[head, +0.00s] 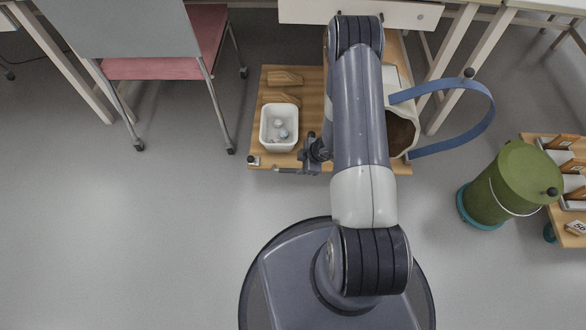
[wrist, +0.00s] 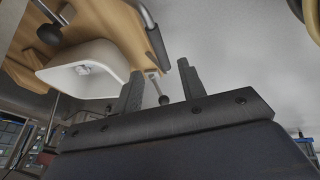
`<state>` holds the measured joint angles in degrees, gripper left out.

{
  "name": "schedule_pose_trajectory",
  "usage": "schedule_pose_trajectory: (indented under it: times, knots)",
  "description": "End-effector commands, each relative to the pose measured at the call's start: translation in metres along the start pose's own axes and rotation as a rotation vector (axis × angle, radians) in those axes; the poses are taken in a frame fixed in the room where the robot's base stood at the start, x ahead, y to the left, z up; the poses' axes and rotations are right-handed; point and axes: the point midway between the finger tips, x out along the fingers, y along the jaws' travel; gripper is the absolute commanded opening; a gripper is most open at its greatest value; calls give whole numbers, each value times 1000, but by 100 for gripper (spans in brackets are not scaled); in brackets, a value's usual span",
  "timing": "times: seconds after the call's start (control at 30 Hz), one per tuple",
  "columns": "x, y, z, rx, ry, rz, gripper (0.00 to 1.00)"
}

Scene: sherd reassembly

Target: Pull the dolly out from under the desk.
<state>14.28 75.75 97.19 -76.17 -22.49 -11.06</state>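The dolly (head: 262,101) is a light wooden board. It sits partly under the desk (head: 300,12), with its front edge out over the open floor. A metal bar (head: 285,170) runs along its front edge. My gripper (head: 308,156) is at that front edge, right of a white tub. In the wrist view my gripper (wrist: 161,75) is open, with its two black fingers apart. I cannot tell whether the fingers touch the bar. My arm hides the dolly's middle in the head view.
The dolly carries a white tub (head: 268,128), wooden pieces (head: 285,78) and a bag with a blue strap (head: 478,91). A chair (head: 150,68) stands left. A green bin (head: 505,185) and a loaded wooden cart (head: 541,137) stand right. Floor at front left is clear.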

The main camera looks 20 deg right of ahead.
Motion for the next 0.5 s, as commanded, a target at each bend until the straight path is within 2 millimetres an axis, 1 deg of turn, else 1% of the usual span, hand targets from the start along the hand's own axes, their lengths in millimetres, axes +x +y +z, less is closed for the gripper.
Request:
schedule_pose_trajectory:
  times: [0.03,0.2,0.33,0.5]
  knots:
    - [16,-2,1,-2,0,-3,39]
    - [46,-2,1,-1,0,-1,39]
    - [61,-1,1,-1,-1,-1,39]
    - [70,0,0,0,-1,1,39]
